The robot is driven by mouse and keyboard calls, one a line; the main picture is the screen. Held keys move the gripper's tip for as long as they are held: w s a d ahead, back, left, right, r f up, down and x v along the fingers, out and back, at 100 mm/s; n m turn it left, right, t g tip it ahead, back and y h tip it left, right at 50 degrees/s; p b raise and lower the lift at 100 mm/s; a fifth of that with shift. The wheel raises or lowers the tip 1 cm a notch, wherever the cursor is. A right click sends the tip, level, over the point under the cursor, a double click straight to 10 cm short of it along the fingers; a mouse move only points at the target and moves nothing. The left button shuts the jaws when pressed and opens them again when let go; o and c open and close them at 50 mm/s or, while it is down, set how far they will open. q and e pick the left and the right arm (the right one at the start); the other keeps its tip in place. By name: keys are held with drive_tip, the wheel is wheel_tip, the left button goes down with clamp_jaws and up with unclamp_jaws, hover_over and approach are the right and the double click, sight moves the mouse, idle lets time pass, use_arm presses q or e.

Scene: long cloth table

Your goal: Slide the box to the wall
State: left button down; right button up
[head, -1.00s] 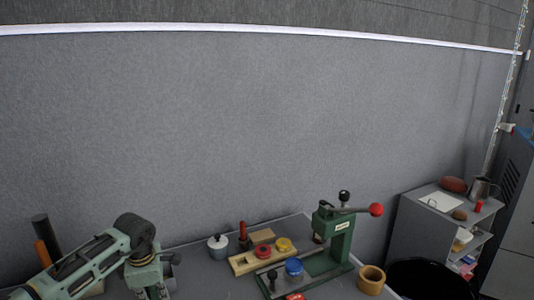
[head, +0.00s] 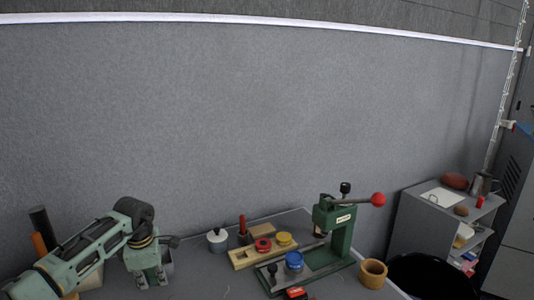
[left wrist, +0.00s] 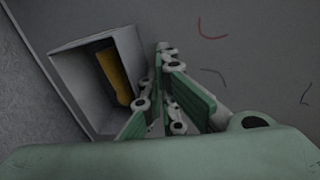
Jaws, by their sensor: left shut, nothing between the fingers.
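The box is a grey open-topped box (left wrist: 70,85) in the left wrist view, with a yellow-brown object (left wrist: 113,75) inside. My right gripper is out of view.
The grey wall (head: 270,120) runs behind the table (head: 205,280). Right of my gripper stand a small pot (head: 217,243), a wooden tray (head: 250,258), a green press (head: 340,235) with a red knob and a wooden cup (head: 373,273). Thin curved pieces (left wrist: 212,32) lie on the table.

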sight(166, 256)
use_arm(q)
drive_tip(key=shift+w, duration=0.1)
